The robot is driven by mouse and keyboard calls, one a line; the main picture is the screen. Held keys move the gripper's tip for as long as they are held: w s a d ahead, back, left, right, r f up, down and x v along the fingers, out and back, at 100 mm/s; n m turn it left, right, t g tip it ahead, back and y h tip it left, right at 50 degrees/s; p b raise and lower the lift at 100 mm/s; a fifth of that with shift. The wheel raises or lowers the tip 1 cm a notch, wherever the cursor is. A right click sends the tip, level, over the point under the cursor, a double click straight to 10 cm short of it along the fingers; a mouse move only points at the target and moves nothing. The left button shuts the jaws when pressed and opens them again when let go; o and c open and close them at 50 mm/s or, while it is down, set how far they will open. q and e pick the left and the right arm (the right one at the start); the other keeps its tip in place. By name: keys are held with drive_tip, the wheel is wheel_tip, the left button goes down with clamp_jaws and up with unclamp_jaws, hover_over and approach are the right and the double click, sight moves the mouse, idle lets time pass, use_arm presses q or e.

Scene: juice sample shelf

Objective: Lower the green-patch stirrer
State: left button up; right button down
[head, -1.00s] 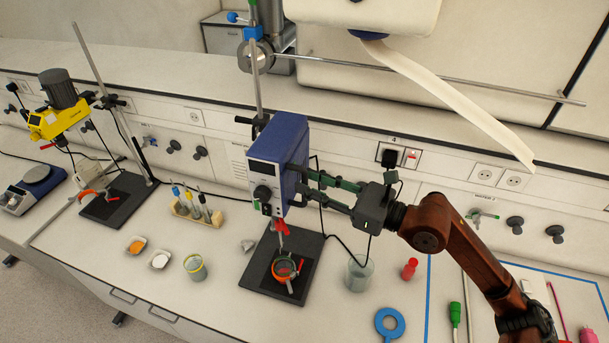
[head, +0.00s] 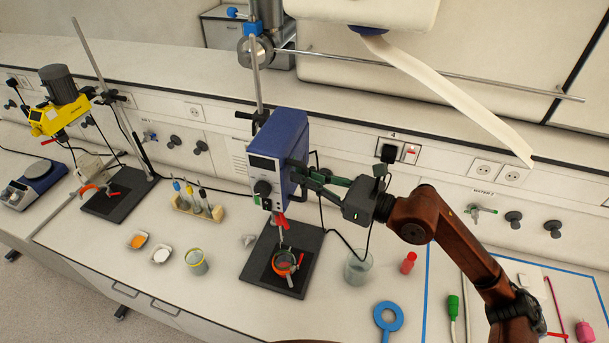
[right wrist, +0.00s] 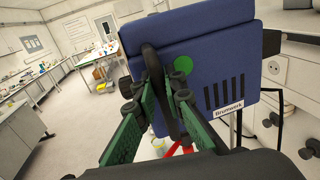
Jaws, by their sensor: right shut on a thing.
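The blue stirrer (head: 278,150) hangs on a vertical rod above a black base plate (head: 262,282). The right wrist view shows the stirrer's side (right wrist: 215,50) with a round green patch (right wrist: 183,64). My right gripper (head: 306,172) is at the stirrer's right side. In the right wrist view its green fingers (right wrist: 162,92) are closed around a dark curved handle-like part (right wrist: 153,62) beside the patch. A red piece (head: 281,221) and shaft hang below the stirrer. A small vessel with an orange ring (head: 284,262) is under it. My left gripper is not in view.
A yellow stirrer (head: 58,116) stands farther left.

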idle(0.5)
wheel_tip(320, 180, down, 18)
drive_tip(key=b, duration=1.3)
drive_tip(key=shift+r, duration=0.2)
drive_tip(key=shift+f, duration=0.15)
drive_tip(key=c, duration=2.1)
unclamp_jaws()
drive_tip(key=shift+o, duration=0.4)
drive_tip(key=shift+r, duration=0.2)
